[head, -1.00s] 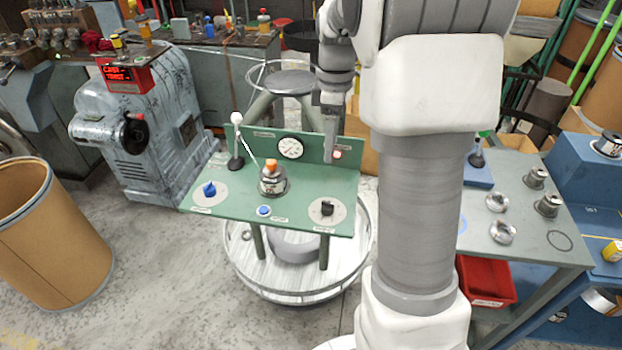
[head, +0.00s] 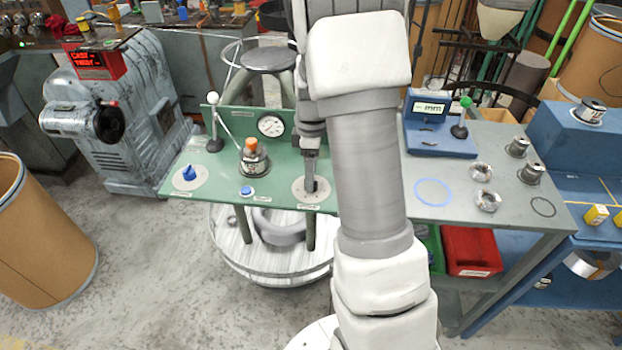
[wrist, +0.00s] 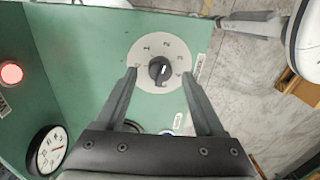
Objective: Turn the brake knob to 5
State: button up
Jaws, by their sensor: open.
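A black knob (wrist: 160,70) with a white pointer mark sits on a pale round dial plate (wrist: 145,48) on the green panel. The mark points roughly toward the top of the wrist view. The plate's figures are too small to read surely. My gripper (wrist: 159,74) is open, its fingers on either side of the knob, with gaps to it. A blue knob (head: 189,173) sits on another dial at the panel's left. The labels are unreadable, so I cannot confirm which is the brake knob.
The green panel (head: 215,183) also carries a white-balled lever (head: 214,125), an orange-topped part (head: 252,150), a blue button (head: 247,191) and a gauge (head: 271,125). A red lit button (wrist: 11,73) shows in the wrist view. A grey table (head: 465,200) stands at right.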

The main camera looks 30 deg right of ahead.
jog(key=shift+f, duration=0.85)
grip_shut()
